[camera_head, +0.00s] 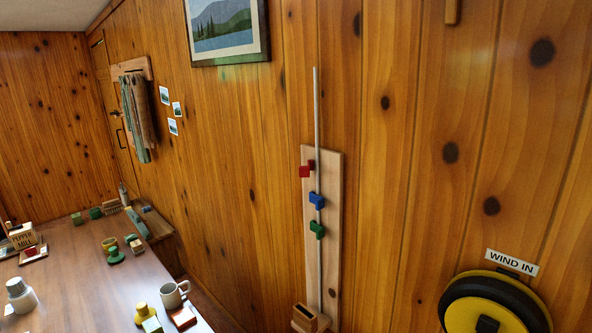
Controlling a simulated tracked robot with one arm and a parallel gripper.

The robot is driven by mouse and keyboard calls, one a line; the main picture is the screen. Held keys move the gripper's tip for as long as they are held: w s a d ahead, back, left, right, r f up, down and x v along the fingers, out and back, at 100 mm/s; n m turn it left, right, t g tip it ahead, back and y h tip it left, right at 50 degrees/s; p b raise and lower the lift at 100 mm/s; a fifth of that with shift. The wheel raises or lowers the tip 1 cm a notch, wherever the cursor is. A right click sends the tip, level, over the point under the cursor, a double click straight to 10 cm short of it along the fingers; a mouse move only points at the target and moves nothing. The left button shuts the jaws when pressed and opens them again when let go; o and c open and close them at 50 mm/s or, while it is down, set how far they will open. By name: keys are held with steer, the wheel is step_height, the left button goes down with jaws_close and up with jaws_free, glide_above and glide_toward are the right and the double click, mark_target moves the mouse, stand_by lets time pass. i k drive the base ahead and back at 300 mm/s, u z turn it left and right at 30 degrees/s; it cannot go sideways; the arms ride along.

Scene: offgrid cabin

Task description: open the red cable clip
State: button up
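The red cable clip (305,171) is on a pale wooden board (331,235) fixed to the wall, right of the picture's middle. It sits at a thin grey upright cable or rod (317,110) and sticks out to the left of it. It is too small to tell whether the clip is open or shut. A blue clip (317,201) and a green clip (317,231) sit below it on the same line. My gripper is not in view, and nothing of it shows near the clips.
A small wooden box (310,318) sits at the board's foot. A yellow and black reel (490,305) under a "WIND IN" sign (511,262) is at lower right. A table (75,275) with a mug (173,294) and blocks fills the lower left. The wall around the clips is clear.

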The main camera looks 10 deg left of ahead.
mark_target(305, 171)
steer(key=i, duration=0.95)
steer(key=z, duration=0.05)
